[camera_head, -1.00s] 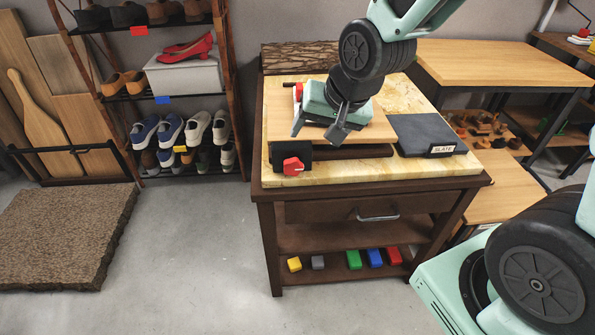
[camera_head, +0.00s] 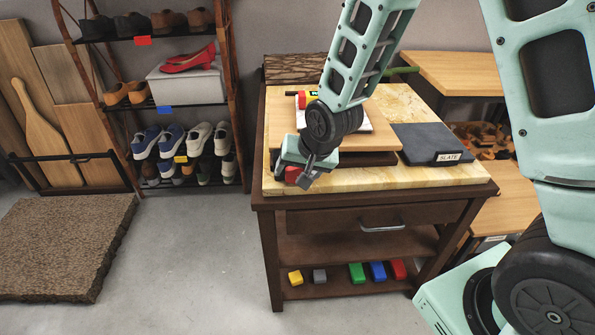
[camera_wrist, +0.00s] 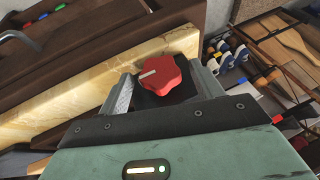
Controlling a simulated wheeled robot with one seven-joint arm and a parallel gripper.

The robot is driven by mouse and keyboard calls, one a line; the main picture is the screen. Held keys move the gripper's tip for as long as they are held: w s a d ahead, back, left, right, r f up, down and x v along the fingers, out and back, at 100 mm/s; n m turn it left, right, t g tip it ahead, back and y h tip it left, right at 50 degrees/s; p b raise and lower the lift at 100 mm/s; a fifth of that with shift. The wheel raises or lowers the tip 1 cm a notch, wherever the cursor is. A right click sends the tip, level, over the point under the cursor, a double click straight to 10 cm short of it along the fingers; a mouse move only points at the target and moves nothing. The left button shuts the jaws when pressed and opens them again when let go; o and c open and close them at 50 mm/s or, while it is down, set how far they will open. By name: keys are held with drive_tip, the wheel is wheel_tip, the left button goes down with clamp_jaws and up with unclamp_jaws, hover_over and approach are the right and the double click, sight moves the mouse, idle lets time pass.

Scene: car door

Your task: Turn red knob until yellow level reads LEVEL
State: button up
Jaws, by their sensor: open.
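A red lobed knob with a white pointer line sits on a dark block at the front left of the bench top. In the wrist view the knob (camera_wrist: 168,80) lies between my two spread fingers, its line pointing to the left; contact cannot be told. In the head view the knob (camera_head: 292,175) is partly hidden by my open gripper (camera_head: 297,173). The yellow level (camera_head: 314,97) shows only as a small yellow and green patch behind my arm; its reading is not legible.
A wooden board (camera_head: 375,133) with a pale plate on it lies on the stone-topped bench (camera_head: 400,182). A red part (camera_head: 302,99) is at the back left. A dark slab marked SLATE (camera_head: 430,142) is at the right. The shoe rack (camera_head: 240,110) stands to the left.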

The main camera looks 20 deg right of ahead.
drive_tip(key=c, duration=1)
drive_tip(key=shift+a+h+p, duration=0.15)
drive_tip(key=shift+h+p, duration=0.35)
drive_tip(key=shift+p, duration=0.15)
drive_tip(key=shift+r+g+p, duration=0.1)
drive_tip(key=shift+g+p, duration=0.2)
drive_tip(key=h+p, duration=0.1)
drive_tip(key=p, duration=0.2)
drive_tip(key=shift+a+r+n+p, duration=0.15)
drive_tip(key=shift+r+n+p, duration=0.05)
drive_tip(key=shift+n+p, duration=0.15)
drive_tip(key=h+p, duration=0.1)
drive_tip(key=p, duration=0.2)
drive_tip(key=shift+g+h+p, duration=0.3)
drive_tip(key=shift+g+p, duration=0.05)
drive_tip(key=shift+g, duration=0.05)
drive_tip(key=shift+a+f+h+p, duration=0.15)
drive_tip(key=shift+h+p, duration=0.35)
drive_tip(key=shift+p, duration=0.5)
drive_tip(key=shift+f, duration=0.2)
